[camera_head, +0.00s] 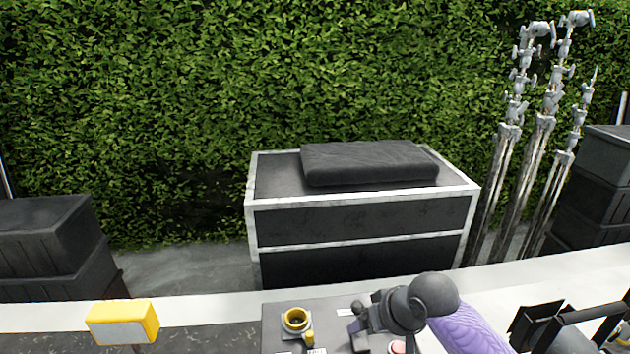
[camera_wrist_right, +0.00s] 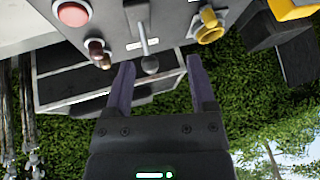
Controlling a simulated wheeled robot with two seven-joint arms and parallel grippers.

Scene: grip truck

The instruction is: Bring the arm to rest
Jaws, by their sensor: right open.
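My right gripper (camera_wrist_right: 160,63) is open, with its two purple-grey fingers spread and nothing between them that I can see being held. In the wrist view it points at a grey control panel (camera_wrist_right: 175,15). A metal lever (camera_wrist_right: 142,38) with a round knob on the panel shows between the fingertips; I cannot tell how far apart they are. In the head view my right arm (camera_head: 465,328), with a purple sleeve, reaches in from the lower right over the panel (camera_head: 275,308). Its fingers are hard to make out there. My left gripper is out of view.
The panel carries a yellow ring fitting (camera_head: 296,319) and a red button (camera_wrist_right: 73,13). A yellow box (camera_head: 123,322) stands at the left. Behind are a dark case with a cushion (camera_head: 370,162), metal stands (camera_head: 540,130), stacked crates (camera_head: 45,240) and a hedge.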

